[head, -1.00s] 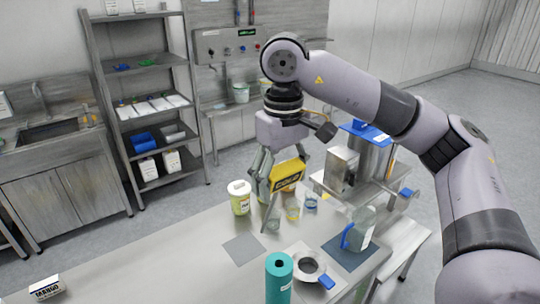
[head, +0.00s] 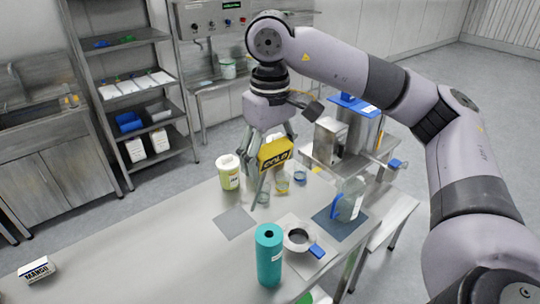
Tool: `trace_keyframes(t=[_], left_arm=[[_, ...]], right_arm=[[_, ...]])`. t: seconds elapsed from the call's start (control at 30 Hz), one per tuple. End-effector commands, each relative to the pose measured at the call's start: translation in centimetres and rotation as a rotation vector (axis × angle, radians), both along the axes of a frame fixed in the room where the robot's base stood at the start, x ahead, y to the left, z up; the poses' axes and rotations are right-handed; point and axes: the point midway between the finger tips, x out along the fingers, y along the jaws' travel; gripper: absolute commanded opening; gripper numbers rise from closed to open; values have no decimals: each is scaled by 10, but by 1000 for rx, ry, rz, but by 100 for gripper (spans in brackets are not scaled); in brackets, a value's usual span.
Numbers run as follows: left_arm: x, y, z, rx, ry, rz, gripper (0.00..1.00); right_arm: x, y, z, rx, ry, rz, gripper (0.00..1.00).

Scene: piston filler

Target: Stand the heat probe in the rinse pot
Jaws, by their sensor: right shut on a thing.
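My right gripper (head: 270,150) is above the steel table, its fingers shut on a yellow block with dark lettering (head: 276,152), which appears to be the heat probe's head. A thin grey stem (head: 258,194) slants down from it toward the tabletop; whether its tip touches anything is unclear. A pale yellow-green tub (head: 228,173) stands just left of the gripper. Small clear cups (head: 283,184) stand close behind and right of the stem. I cannot tell which vessel is the rinse pot. My left gripper is out of view.
A teal roll (head: 269,258) stands at the front. A steel ring-shaped vessel with a blue handle (head: 298,239) and a clear blue-handled jug (head: 350,200) stand to the right, before the filler (head: 330,143). A MANGO sign (head: 37,269) is far left; the table's left half is clear.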

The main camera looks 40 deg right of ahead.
Motion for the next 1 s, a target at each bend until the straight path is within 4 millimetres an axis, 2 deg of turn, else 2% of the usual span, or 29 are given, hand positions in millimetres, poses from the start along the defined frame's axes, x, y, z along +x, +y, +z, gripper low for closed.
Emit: trace_keyframes(t=[1.0], left_arm=[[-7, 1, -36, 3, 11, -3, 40]], right_arm=[[-45, -9, -22, 0, -1, -1, 14]])
